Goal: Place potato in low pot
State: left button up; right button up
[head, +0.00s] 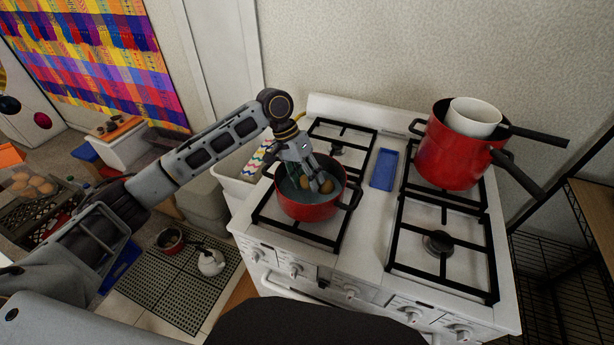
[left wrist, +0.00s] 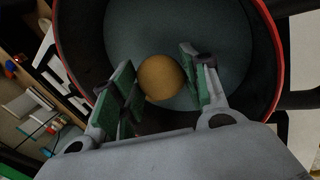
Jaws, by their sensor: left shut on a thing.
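The low red pot (head: 308,211) stands on the front left burner of the stove, with blue-grey inside. My left gripper (head: 316,186) reaches down into it from above. A brown potato (head: 326,185) shows at its fingers, inside the pot's rim. In the left wrist view the round potato (left wrist: 160,77) is between the green-padded fingers of the left gripper (left wrist: 157,64), which is shut on it. The pot's inside wall and red rim (left wrist: 277,50) surround them. Whether the potato touches the pot's bottom cannot be told. My right gripper is not in view.
A tall red pot (head: 456,150) with a white pot (head: 473,117) in it stands on the back right burner, handles pointing right. A blue tray (head: 384,169) lies between the burners. The front right burner (head: 438,243) is clear. A crate of potatoes (head: 35,187) is at far left.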

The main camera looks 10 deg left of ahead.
pick_arm(q)
jog(key=shift+f, duration=0.4)
jog(key=o, duration=1)
jog(key=shift+r, duration=0.2)
jog(key=shift+r, duration=0.25)
jog(key=v, duration=1.2)
jog(key=shift+r+b, duration=0.2)
jog(key=shift+b, duration=0.2)
